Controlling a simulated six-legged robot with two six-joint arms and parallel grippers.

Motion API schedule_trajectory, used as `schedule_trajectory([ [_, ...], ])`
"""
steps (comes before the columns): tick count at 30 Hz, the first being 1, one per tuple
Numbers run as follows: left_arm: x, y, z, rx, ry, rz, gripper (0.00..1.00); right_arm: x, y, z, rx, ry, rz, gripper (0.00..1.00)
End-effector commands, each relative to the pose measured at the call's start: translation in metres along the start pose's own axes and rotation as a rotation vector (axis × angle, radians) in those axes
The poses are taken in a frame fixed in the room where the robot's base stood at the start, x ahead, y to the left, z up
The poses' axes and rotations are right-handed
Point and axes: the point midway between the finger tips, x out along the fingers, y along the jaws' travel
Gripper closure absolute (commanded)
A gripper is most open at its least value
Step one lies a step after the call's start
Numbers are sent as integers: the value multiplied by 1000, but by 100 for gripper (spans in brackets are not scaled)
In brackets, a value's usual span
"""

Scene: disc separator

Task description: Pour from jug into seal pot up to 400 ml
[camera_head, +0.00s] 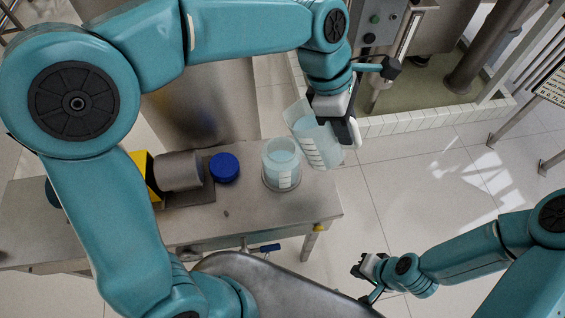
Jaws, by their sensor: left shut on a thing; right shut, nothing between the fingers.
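A clear jug (318,146) with white graduation marks and bluish liquid is tilted to the left. My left gripper (338,112) is shut on it and holds it above the right end of the steel table. The seal pot (281,165), a clear cylinder with pale blue liquid and white marks, stands upright on the table just left of and below the jug. The jug's rim is near the pot's upper right side; I cannot make out a stream or read the level. My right gripper (364,272) is shut and empty, low over the floor right of the table.
The steel table (240,215) also holds a blue cap (224,167) and a grey and yellow motor (178,171) left of the pot. A control box (378,25) with buttons stands behind. Tiled floor (420,190) is clear at the right.

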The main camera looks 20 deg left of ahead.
Motion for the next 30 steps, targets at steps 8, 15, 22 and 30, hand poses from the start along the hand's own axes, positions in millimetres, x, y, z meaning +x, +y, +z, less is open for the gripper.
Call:
schedule_trajectory([
  [8, -4, 2, 0, -1, -51, 2, 100, 2, 1, 0, 0, 0, 0, 100],
  [15, -4, 3, 0, -1, -73, 2, 100, 3, 1, 0, 0, 0, 0, 100],
  [22, -5, 5, 2, 0, -101, 3, 100, 4, 1, 0, 0, 0, 0, 100],
  [30, -6, 8, -1, -3, -145, 3, 100, 7, 2, 0, 0, 0, 0, 100],
])
